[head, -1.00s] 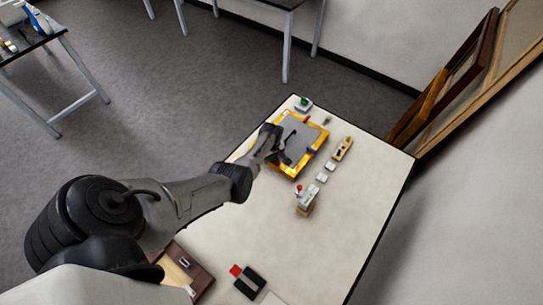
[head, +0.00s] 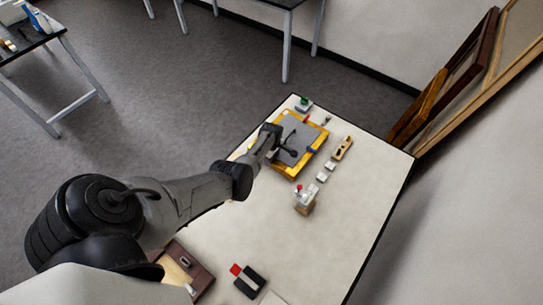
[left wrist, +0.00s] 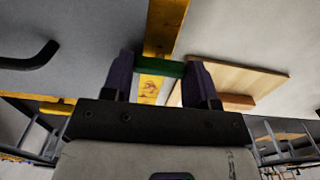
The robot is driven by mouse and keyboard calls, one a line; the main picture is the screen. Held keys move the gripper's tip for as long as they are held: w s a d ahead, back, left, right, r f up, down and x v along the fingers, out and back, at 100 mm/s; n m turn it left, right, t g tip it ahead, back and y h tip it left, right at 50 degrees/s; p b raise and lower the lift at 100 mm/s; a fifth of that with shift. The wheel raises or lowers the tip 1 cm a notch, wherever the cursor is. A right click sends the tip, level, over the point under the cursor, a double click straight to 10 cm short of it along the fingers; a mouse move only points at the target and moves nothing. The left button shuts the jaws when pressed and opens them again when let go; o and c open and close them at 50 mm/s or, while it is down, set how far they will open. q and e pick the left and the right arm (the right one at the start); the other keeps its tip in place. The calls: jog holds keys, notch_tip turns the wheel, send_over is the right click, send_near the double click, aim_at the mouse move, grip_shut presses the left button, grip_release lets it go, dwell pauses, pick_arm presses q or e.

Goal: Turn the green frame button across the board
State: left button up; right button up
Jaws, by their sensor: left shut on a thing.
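The gilt yellow frame (head: 291,176) lies on the table with a grey board (head: 304,135) inside it. A red button (head: 306,118) and a blue button (head: 313,150) show on its rails. The green frame button (left wrist: 173,68) sits on the yellow rail (left wrist: 164,27) in the left wrist view; my gripper hides it in the head view. My left gripper (left wrist: 163,80) is shut on the green button, one finger at each side. My left gripper (head: 272,146) is over the frame's left rail in the head view. My right gripper is not in view.
A black hooked handle (head: 290,151) is on the board. A wooden block tool (head: 342,148), small grey blocks (head: 326,171) and a red-topped tool (head: 305,200) stand right of the frame. A black-and-red item (head: 250,282) lies near the front. The table's right side is clear.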

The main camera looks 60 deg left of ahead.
pick_arm(q)
jog(key=o, duration=0.9)
jog(key=shift+o, duration=0.2)
jog(key=shift+r, duration=0.1)
jog(key=shift+r, duration=0.25)
notch_tip(320, 180, up, 13)
jog(key=p, duration=0.3)
